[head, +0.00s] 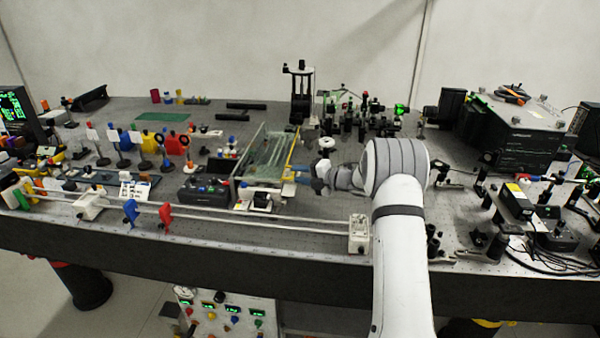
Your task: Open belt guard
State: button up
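A clear, greenish panel with a frame (268,153), which looks like the belt guard, stands near the middle of the bench. A yellow strip (291,150) runs along its right side. My gripper (300,174) reaches in from the right at the guard's near right side. Its tips are at or very close to the guard's edge; I cannot tell if they touch it. The fingers are too small and too overlapped to show whether they are open or shut. Any hinge or handle of the guard is not clear.
A long rail (260,219) runs along the bench's front edge to a white block (358,234). Posts with optics (125,140) crowd the left. A dark instrument box (515,130) stands at the back right. A black upright stand (300,95) is behind the guard.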

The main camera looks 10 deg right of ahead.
jog(key=shift+w+a+f, duration=0.1)
jog(key=shift+w+a, duration=0.35)
jog(key=shift+a, duration=0.1)
grip_shut()
